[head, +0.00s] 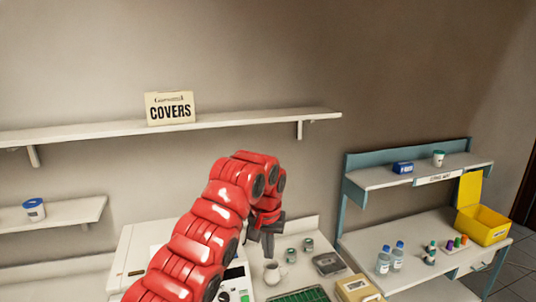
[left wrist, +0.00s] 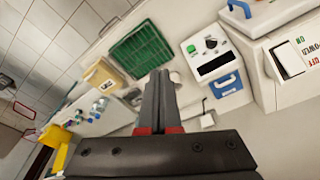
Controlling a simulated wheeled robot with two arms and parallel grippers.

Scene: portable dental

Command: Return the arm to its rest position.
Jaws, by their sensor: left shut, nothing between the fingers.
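My left arm is red and comes up from the bottom of the head view. It bends over at the top, and its left gripper (head: 268,240) hangs down in front of the wall above the white counter. In the left wrist view the left gripper (left wrist: 158,100) shows its two dark fingers together, with nothing between them. The fingers are in the air, apart from the counter things. A small white mug (head: 273,273) stands below the gripper in the head view. My right gripper is in neither view.
A white shelf (head: 230,124) with a COVERS sign (head: 170,108) runs along the wall. A green rack (head: 300,296), a grey tray (head: 329,264) and a cream box (head: 357,289) sit on the counter. A blue-framed bench at right holds bottles (head: 383,261) and an open yellow box (head: 483,224).

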